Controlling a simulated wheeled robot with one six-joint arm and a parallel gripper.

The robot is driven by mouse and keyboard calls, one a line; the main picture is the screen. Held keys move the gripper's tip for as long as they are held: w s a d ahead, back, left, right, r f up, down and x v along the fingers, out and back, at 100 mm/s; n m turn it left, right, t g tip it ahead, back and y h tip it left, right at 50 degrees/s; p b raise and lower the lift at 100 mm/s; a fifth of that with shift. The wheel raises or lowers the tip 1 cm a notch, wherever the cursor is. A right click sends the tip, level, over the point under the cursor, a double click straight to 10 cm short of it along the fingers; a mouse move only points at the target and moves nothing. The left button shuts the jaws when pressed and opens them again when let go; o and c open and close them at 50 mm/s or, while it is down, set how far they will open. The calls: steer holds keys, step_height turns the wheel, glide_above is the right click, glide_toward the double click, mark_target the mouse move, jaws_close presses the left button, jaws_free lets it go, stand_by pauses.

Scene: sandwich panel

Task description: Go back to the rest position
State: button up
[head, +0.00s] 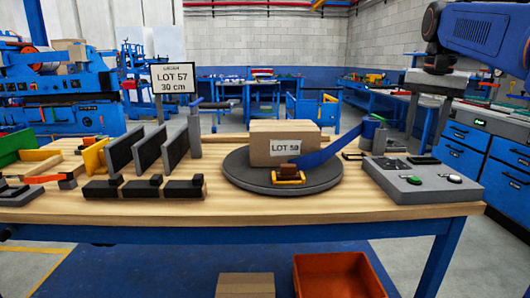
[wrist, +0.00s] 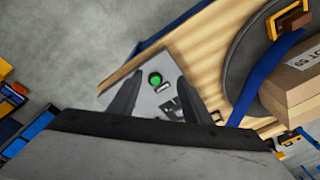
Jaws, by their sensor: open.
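My gripper (wrist: 166,100) shows in the wrist view with its two dark fingers spread apart and nothing between them. It hangs above a grey control box (wrist: 147,67) with a green button (wrist: 155,79). In the head view my gripper (head: 424,108) is at the upper right, over the same grey control box (head: 420,182) on the right end of the workbench (head: 220,212). The fingers look clear of the box, though the exact gap is hard to tell.
A cardboard box (head: 267,140) labelled LOT 59 stands on a dark round turntable (head: 240,180), with a blue strap (head: 330,150) running to the right. Black upright dividers (head: 148,148) and a LOT 57 sign (head: 174,78) stand at left. An orange bin (head: 338,275) is below the bench.

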steer(key=s+a+f+n+t, duration=0.2)
steer(key=s+a+f+n, duration=0.2)
steer(key=s+f, duration=0.8)
steer(key=s+a+f+n+t, duration=0.1)
steer(key=s+a+f+n, duration=0.3)
steer(key=s+f, duration=0.9)
steer(key=a+f, duration=0.3)
steer(key=f, duration=0.2)
steer(key=shift+s+a+f+t, duration=0.15)
steer(key=shift+a+f+t, duration=0.05)
steer(key=shift+t, duration=0.2)
